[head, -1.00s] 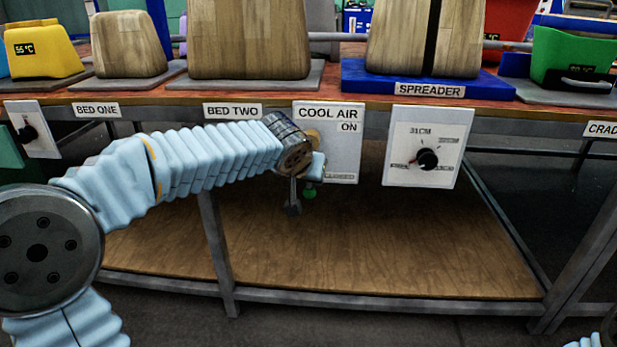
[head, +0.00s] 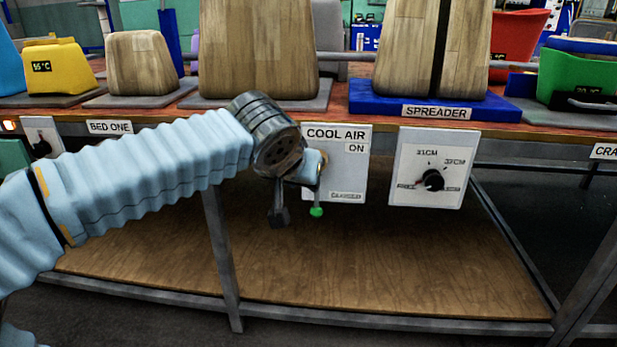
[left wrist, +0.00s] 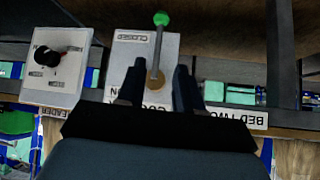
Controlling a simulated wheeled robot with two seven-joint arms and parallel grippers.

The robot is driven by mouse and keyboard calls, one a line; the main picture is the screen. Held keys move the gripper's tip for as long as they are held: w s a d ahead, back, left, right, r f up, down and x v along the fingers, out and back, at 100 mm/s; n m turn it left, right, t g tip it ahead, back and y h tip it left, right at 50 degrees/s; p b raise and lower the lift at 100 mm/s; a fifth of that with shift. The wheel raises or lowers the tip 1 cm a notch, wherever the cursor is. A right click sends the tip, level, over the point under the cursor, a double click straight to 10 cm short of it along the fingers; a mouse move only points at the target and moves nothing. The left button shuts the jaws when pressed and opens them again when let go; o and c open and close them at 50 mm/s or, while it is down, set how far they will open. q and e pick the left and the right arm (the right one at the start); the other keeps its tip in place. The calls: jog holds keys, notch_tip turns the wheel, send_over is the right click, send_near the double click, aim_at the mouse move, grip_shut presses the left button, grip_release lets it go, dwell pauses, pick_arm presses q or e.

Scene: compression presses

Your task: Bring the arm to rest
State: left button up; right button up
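The cool air panel (head: 346,184) is a white plate on the bench front, with ON at its top and CLOSED near its bottom. Its lever has a green knob (head: 316,211) and hangs down toward the CLOSED end. The upside-down left wrist view also shows the panel (left wrist: 122,60) and the green knob (left wrist: 161,18). My left gripper (head: 298,195) is in front of the panel's left side. In the wrist view my left gripper (left wrist: 158,88) is open, with one dark finger on each side of the lever's base in the picture; I see no contact. My right gripper is out of view.
A dial panel (head: 430,168) under the SPREADER label (head: 437,112) is right of the cool air panel. Wooden blocks (head: 258,50) and coloured bins, one green (head: 580,75), stand on the bench above. A lower wooden shelf (head: 380,270) is bare. A metal leg (head: 221,255) stands below my arm.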

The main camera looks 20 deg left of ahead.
pick_arm(q)
jog(key=w+d+f+m+g+h+p, duration=0.1)
jog(key=d+f+g+h+p, duration=0.2)
jog(key=f, duration=0.8)
jog(key=w+d+f+m+g+p, duration=0.15)
jog(key=d+f, duration=0.45)
jog(key=f, duration=0.6)
jog(key=s+d+f+n+g+h+p, duration=0.2)
jog(key=s+f+p, duration=0.4)
jog(key=s+f, duration=1.3)
notch_tip(320, 180, down, 3)
jog(key=shift+s+f+n+g, duration=0.1)
jog(key=shift+s+n+g, duration=0.2)
jog(key=shift+n+g, duration=0.5)
